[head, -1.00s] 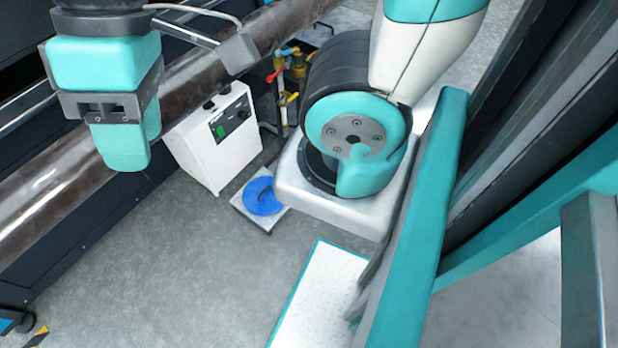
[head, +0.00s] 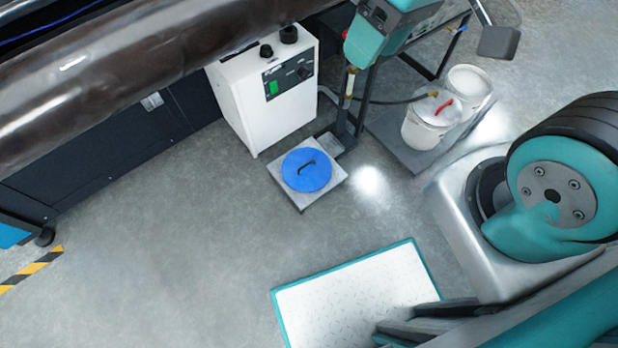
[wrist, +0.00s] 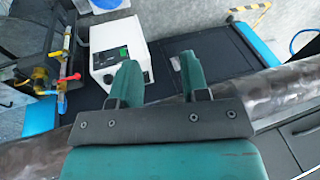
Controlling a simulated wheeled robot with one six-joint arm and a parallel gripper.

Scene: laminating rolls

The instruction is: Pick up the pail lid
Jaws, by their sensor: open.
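The pail lid (head: 306,172) is a round blue disc with a dark bar handle. It lies flat on a low grey square platform (head: 301,204), in front of a white control box. My gripper (head: 362,42) is above and to the right of the lid in the head view, well apart from it. In the wrist view my gripper (wrist: 159,64) shows two teal fingers spread apart with nothing between them.
The white control box (head: 268,98) stands just behind the lid, below a long dark roll (head: 110,70). White pails (head: 424,128) stand on a grey plate to the right. A teal-edged white mat (head: 350,295) lies in front. Floor left of the lid is clear.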

